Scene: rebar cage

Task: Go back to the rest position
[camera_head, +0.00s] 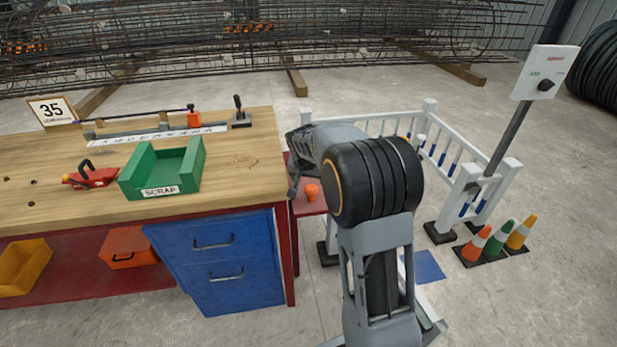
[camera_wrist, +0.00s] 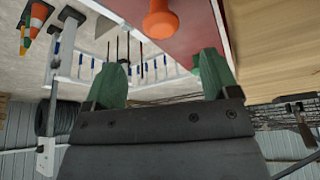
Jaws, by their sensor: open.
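My gripper (camera_wrist: 160,68) shows in the wrist view with its two green fingers wide apart and nothing between them. In the head view my arm rises at the centre right and bends left, so its end is beside the right edge of the wooden workbench (camera_head: 90,212). The fingers are hard to make out there. An orange knob-like thing (camera_head: 312,193) sits on a low red surface (camera_head: 309,208) below the arm's end. It also shows in the wrist view (camera_wrist: 160,20), beyond the fingertips and apart from them.
A green scrap bin (camera_head: 148,190), a red clamp tool (camera_head: 90,177) and a ruler strip stand on the bench. White railings (camera_head: 455,150), several cones (camera_head: 497,240) and a post-mounted control box (camera_head: 545,72) are at right. Rebar cages fill the back.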

